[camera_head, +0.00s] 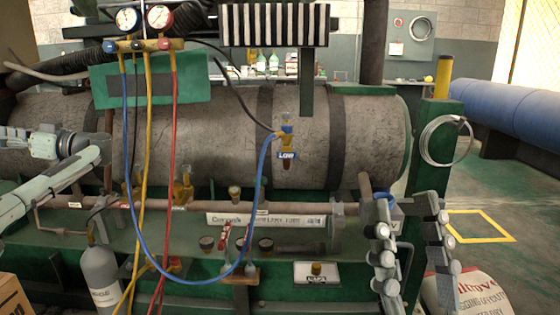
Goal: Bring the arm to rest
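My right gripper (408,212) is at the lower right, in front of the machine's right end. Its two jointed grey fingers stand apart with a gap between them, and it seems to hold nothing. A small blue part shows near its left finger; I cannot tell what it belongs to. My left arm (40,195) comes in from the left edge, bent at a grey joint; its gripper is not clearly visible. The blue hose (190,279) hangs in a loop from the gauge manifold (143,46) to the port labelled LOW (287,155).
A large grey tank (210,135) fills the middle. Yellow and red hoses (173,120) hang in front. A grey cylinder (101,275) stands lower left, a box (12,297) beside it. A white sack (480,290) lies lower right. Open floor (515,215) shows at right.

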